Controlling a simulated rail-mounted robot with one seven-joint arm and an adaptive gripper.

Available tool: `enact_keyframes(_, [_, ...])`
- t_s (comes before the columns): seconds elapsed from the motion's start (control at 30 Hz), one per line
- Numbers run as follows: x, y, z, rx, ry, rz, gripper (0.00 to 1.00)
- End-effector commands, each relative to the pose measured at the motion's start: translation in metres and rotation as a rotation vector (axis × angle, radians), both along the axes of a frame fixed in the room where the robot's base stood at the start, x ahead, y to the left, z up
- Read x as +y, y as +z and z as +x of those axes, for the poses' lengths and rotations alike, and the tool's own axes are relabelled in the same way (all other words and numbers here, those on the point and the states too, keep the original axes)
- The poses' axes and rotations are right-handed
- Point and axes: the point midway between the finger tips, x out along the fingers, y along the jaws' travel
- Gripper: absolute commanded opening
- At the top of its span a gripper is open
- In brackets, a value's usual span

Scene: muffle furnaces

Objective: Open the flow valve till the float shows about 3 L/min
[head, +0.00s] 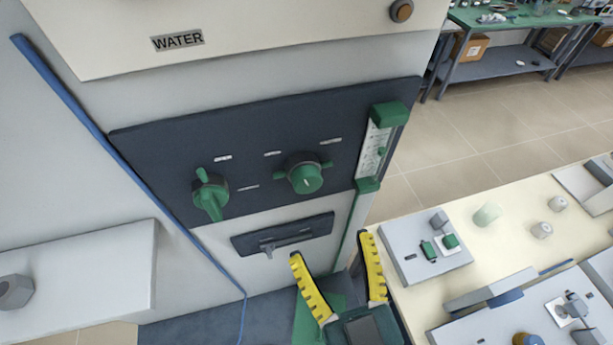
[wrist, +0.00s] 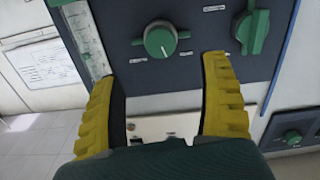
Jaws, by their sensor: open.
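A dark panel (head: 265,140) carries a round green knob (head: 306,178) with a white pointer line and a green lever handle (head: 209,195) to its left. Their labels are too small to read. A flowmeter (head: 374,150) with green end blocks stands at the panel's right end. A small dark green spot shows on its scale, but I cannot read its level. My gripper (head: 332,247) is open and empty, below and in front of the panel. In the wrist view the knob (wrist: 160,40) lies just beyond and between my yellow fingertips (wrist: 160,70), apart from them; the flowmeter (wrist: 86,38) is left.
A dark plate with a small latch (head: 285,236) is below the knob. A blue tube (head: 110,160) runs down the panel's left side. A cream bench (head: 490,190) with grey trays and small parts stands at right, close to my gripper. A grey box (head: 80,270) juts out at left.

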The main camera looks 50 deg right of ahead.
Motion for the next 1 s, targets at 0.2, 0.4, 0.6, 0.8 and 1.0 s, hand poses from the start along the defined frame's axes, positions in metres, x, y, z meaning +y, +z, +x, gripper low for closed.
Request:
enact_keyframes(0.2, [-0.033,0.008,0.043,-0.005,-0.005,-0.001,0.77])
enact_keyframes(0.4, [-0.057,0.005,0.078,-0.004,-0.003,-0.003,0.77])
enact_keyframes(0.6, [-0.067,0.002,0.093,-0.001,0.000,-0.002,0.77])
enact_keyframes(0.8, [-0.067,0.001,0.094,-0.001,0.000,-0.002,0.77])
enact_keyframes(1.0, [-0.067,0.001,0.093,-0.001,0.000,-0.002,0.49])
